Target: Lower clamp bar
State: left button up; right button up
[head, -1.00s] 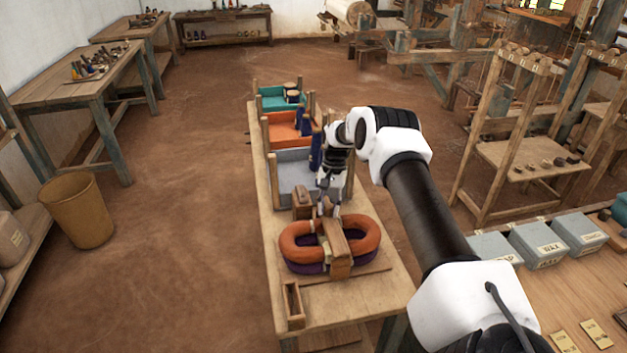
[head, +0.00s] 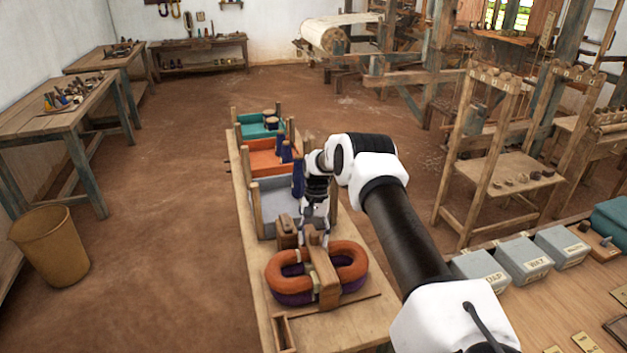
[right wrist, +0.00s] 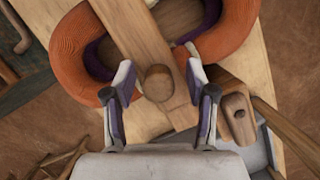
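The clamp bar (head: 324,274) is a wooden bar lying across the orange and purple yarn hanks (head: 345,258) on a long wooden bench. In the right wrist view the bar (right wrist: 135,35) runs down between the hanks (right wrist: 75,50) to a round wooden knob (right wrist: 158,83) at its near end. My right gripper (head: 317,233) is over this end. Its fingers (right wrist: 160,80) stand on either side of the knob, with a gap on both sides. A wooden block with a peg (right wrist: 237,112) stands beside the bar. My left gripper is out of view.
Grey (head: 263,222), orange (head: 252,160) and teal (head: 247,132) trays with posts line the bench behind the hanks. A small open wooden box (head: 284,333) is at its near end. Labelled grey boxes (head: 522,266) stand on a right-hand table.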

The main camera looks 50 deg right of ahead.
jog(key=shift+d, duration=0.1)
jog(key=v, duration=1.2)
